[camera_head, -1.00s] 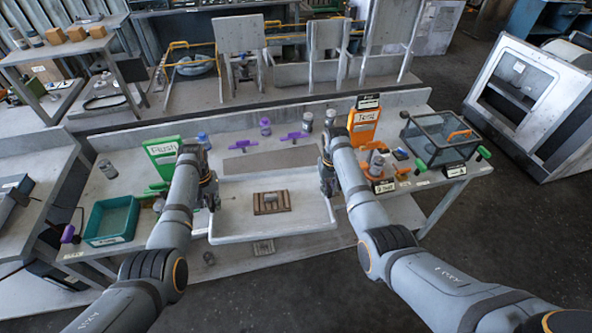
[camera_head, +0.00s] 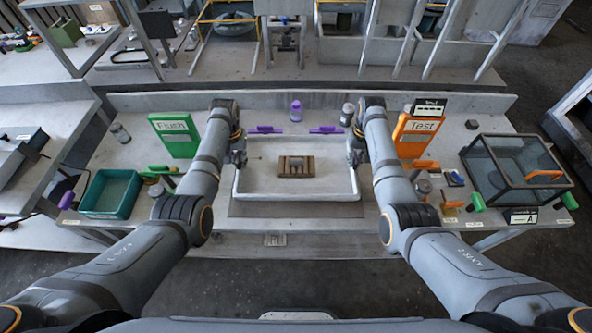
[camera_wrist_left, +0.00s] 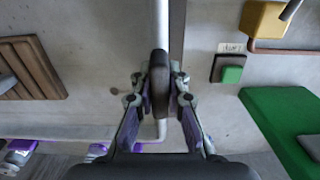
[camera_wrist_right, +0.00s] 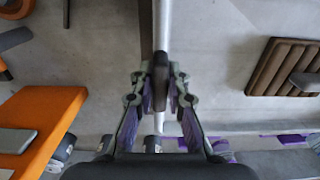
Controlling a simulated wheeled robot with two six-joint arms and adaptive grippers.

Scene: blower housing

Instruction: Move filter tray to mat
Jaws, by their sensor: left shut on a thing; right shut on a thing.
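The white filter tray (camera_head: 262,187) is at the middle of the workbench, with a brown ribbed block (camera_head: 296,166) inside it. My left gripper (camera_head: 239,157) is shut on the tray's left side, and my right gripper (camera_head: 355,156) is shut on its right side. The wrist views show the fingers closed around dark grips on the tray's sides, at the left gripper (camera_wrist_left: 160,90) and the right gripper (camera_wrist_right: 160,90). The dark grey mat (camera_head: 290,209) shows as a strip in front of the tray; the tray covers the rest. I cannot tell whether the tray touches the mat.
An orange Test sign (camera_head: 415,136) and a glass-sided box (camera_head: 515,170) are to the right.

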